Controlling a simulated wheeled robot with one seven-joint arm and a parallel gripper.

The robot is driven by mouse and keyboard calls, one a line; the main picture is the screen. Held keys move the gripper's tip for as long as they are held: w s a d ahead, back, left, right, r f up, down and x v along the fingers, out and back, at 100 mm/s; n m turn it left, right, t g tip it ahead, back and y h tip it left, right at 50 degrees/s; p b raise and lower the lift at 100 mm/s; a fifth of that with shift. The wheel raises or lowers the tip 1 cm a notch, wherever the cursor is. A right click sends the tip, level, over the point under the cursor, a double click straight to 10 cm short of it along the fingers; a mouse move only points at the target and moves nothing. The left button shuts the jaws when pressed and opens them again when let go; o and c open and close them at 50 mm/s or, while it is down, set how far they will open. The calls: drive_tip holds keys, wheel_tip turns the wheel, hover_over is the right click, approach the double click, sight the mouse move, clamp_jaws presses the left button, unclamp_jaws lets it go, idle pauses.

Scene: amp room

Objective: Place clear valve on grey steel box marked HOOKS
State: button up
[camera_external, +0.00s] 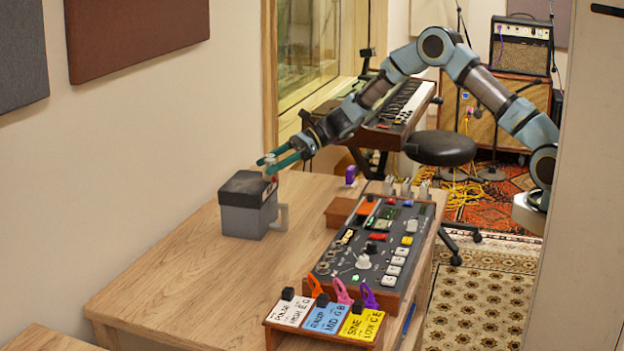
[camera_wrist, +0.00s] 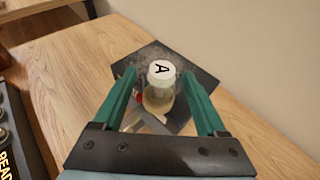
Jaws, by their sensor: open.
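The grey steel box (camera_external: 243,222) with a dark top stands on the wooden table in the external view; its HOOKS marking is not readable. In the wrist view, its dark top (camera_wrist: 203,84) lies beyond and below my fingers. The clear valve (camera_wrist: 158,102), with a white cap marked "A", appears over the box top, between my two green fingers. It looks upright, but I cannot tell for sure whether it touches the box. My gripper (camera_external: 268,163) is open just above the box, its fingers on either side of the valve. The valve is not clearly visible in the external view.
A control panel (camera_external: 375,250) with knobs and buttons stands to the right of the box. A rack of white, blue and yellow labelled cards (camera_external: 325,318) is in front of it. The table's left and front area (camera_external: 180,285) is clear. A wall runs along the left.

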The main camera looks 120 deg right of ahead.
drive_tip(key=b+v, duration=0.2)
drive_tip(key=v, duration=1)
drive_tip(key=w+a+f+n+g+y, duration=0.3)
drive_tip(key=a+n, duration=0.4)
drive_tip(key=a, duration=0.8)
drive_tip(key=w+a+f+n+g+y, duration=0.15)
drive_tip(key=a+n+g, duration=0.45)
drive_tip(key=a, duration=0.9)
drive_tip(key=s+a+f+n+g+h, duration=0.1)
drive_tip(key=s+a+n+h, duration=0.1)
drive_tip(key=s+a+n, duration=0.4)
drive_tip(key=s+a+f+n+g+h, duration=0.1)
drive_tip(key=s+a+n+g+h, duration=0.1)
drive_tip(key=s+a+n, duration=0.5)
drive_tip(key=a+n, duration=0.6)
drive_tip(key=n, duration=0.3)
drive_tip(key=shift+s+a+h, duration=0.25)
drive_tip(key=shift+s+h, duration=0.05)
drive_tip(key=shift+h, duration=0.05)
drive_tip(key=shift+f, duration=0.15)
wheel_tip(320, 180, up, 5)
drive_tip(key=p, duration=0.4)
drive_tip(key=shift+f+p, duration=0.2)
drive_tip(key=shift+p, duration=0.2)
